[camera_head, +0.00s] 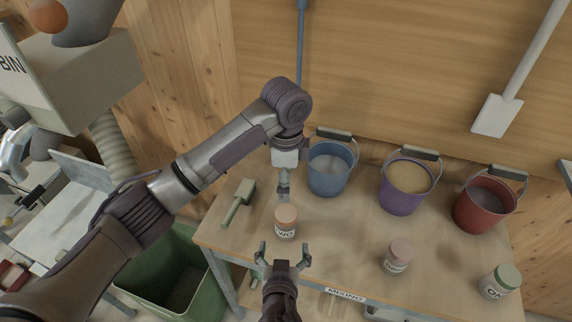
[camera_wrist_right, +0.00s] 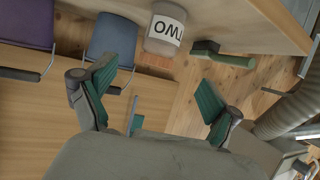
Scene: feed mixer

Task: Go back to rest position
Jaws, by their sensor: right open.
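My right gripper (camera_head: 284,250) comes in from the bottom of the head view, its two green-padded fingers spread with nothing between them. It is just in front of an orange-lidded jar (camera_head: 286,222) and apart from it as far as I can tell. In the right wrist view the fingers (camera_wrist_right: 157,92) are also spread and empty, and the jar (camera_wrist_right: 165,30) with its "TWO" label lies beyond them. My left arm reaches across from the left, with its gripper (camera_head: 284,188) pointing down behind the jar. Its fingers look edge-on, so their opening is unclear.
The wooden table (camera_head: 335,248) holds blue (camera_head: 328,180), purple (camera_head: 402,200) and red (camera_head: 478,212) buckets along the back. A pink-lidded jar (camera_head: 398,255), a green-lidded jar (camera_head: 500,282) and a green-handled tool (camera_head: 238,203) also lie on it. A green bin (camera_head: 208,300) stands left.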

